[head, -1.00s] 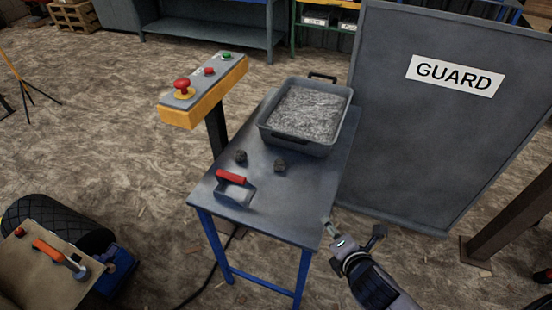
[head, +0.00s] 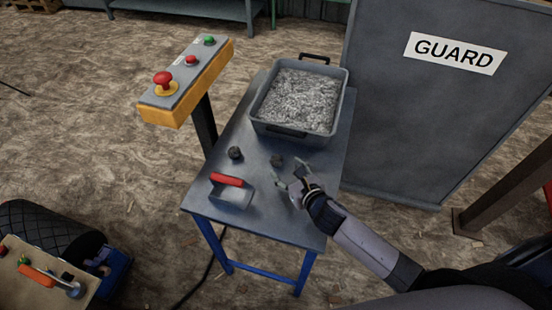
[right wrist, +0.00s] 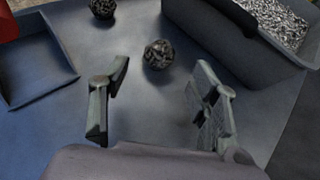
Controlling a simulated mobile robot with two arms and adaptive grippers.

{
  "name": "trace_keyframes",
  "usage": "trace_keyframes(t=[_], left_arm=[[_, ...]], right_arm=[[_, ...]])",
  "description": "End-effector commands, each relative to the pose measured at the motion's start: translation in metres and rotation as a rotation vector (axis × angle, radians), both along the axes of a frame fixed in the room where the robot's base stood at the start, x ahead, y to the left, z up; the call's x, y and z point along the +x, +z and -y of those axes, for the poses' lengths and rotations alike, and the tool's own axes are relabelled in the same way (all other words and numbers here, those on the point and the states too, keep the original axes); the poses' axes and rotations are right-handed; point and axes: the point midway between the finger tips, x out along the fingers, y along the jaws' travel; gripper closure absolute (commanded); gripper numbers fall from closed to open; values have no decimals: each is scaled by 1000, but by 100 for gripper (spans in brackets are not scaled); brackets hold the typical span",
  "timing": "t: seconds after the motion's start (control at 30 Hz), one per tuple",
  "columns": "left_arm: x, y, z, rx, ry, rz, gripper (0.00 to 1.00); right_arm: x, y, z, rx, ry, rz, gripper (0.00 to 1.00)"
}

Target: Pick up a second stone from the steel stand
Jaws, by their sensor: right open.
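Two dark stones lie apart on the steel stand (head: 262,210). The left stone (head: 235,153) is beside the red-handled scoop, and the right stone (head: 277,161) is nearer the tray. My right gripper (head: 289,180) is open and empty over the stand, close to the right stone on its near side. In the right wrist view the right stone (right wrist: 158,54) shows just beyond the gap between the open fingers (right wrist: 160,105), not between them. The left stone (right wrist: 103,8) shows at the top edge there. My left gripper is not in view.
A grey tray (head: 291,131) of crushed grey material stands at the back of the stand. A scoop with a red handle (head: 228,180) lies at the front left. A control box (head: 188,85) with buttons stands left, and a guard panel (head: 420,130) stands right.

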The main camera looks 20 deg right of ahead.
Motion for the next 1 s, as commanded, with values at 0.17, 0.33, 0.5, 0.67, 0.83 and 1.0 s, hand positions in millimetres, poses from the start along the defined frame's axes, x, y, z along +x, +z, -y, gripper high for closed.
trace_keyframes(t=[0.17,0.33,0.5,0.67,0.83,1.0], left_arm=[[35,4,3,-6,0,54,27],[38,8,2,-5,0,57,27],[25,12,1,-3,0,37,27],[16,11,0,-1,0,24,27],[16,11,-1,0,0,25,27],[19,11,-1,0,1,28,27]], right_arm=[[14,-6,-2,0,-1,-1,44],[27,-8,-4,3,-3,-1,44],[49,-17,-8,3,-3,-1,44],[62,-23,-9,0,-1,-1,44],[63,-24,-10,0,-1,-1,44],[63,-24,-10,0,-1,-2,48]])
